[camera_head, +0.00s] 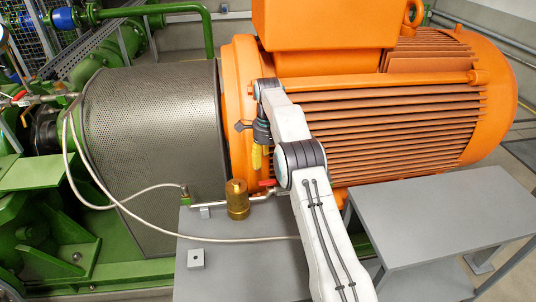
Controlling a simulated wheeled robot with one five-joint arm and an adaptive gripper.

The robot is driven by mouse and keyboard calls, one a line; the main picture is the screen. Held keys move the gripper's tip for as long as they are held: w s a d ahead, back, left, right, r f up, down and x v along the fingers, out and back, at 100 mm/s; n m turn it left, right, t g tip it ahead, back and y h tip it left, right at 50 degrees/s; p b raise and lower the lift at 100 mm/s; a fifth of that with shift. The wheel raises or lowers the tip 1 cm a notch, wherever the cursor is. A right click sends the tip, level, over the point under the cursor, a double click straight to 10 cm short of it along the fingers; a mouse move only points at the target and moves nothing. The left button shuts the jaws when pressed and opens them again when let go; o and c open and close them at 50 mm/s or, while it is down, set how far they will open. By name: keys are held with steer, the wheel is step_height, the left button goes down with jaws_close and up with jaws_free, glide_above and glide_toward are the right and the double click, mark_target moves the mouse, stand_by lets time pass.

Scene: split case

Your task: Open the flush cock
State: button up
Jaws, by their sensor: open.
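A small cock with a red handle (267,183) sits on a thin metal pipe, beside a brass cylindrical body (238,199), above the grey bench. My gripper (257,160) points down just above the red handle, with its yellow fingertips apart from it. It is open and I see nothing held in it. My own arm covers the pipe's right end. Another red-handled cock (19,96) is on a pipe at the far left. No label shows which one is the flush cock.
A large orange motor (390,130) stands close behind my arm. A perforated guard (150,120) is to the left. A pale hose (110,195) runs down and across the grey bench (240,270). A grey table (440,215) stands at right, its top clear.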

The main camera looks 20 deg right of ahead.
steer(key=shift+r, duration=1.1)
steer(key=shift+r, duration=0.1)
steer(key=shift+s, duration=0.1)
